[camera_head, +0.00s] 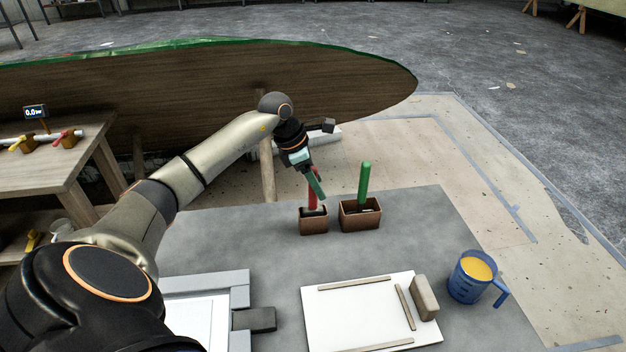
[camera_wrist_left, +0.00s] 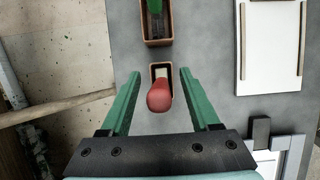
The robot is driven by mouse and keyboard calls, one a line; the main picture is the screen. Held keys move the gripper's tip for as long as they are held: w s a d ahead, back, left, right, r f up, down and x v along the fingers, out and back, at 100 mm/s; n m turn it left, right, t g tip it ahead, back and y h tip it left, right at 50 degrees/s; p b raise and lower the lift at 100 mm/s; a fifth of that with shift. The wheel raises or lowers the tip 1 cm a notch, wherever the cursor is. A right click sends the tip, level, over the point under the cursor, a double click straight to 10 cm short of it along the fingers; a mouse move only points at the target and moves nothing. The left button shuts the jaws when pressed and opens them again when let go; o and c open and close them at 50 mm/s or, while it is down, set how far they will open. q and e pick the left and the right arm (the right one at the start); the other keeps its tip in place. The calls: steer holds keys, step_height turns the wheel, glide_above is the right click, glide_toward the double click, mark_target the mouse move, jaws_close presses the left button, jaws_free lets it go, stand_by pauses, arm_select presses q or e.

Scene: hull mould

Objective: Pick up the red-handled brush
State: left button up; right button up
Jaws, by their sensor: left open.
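The red-handled brush (camera_head: 312,201) stands upright in a small brown box (camera_head: 313,226) on the grey table. In the left wrist view its red handle (camera_wrist_left: 160,97) points up toward the camera, above the box (camera_wrist_left: 152,66). My left gripper (camera_head: 316,186) is over this box, pointing down. Its green fingers (camera_wrist_left: 159,76) are open, one on each side of the red handle, with a visible gap on both sides. In the head view the fingers partly cover the handle. My right gripper is in neither view.
A green-handled brush (camera_head: 364,184) stands in a second brown box (camera_head: 360,222) just to the right. A white board (camera_head: 350,310) with strips, a beige block (camera_head: 424,297) and a blue jug (camera_head: 466,283) of orange liquid are nearer. The dark hull (camera_head: 200,90) stretches behind my arm.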

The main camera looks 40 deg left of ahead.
arm_select(q)
steer(key=shift+w+d+f, duration=0.1)
steer(key=shift+w+f, duration=0.05)
steer(key=shift+f, duration=0.3)
jaws_close()
stand_by(0.3)
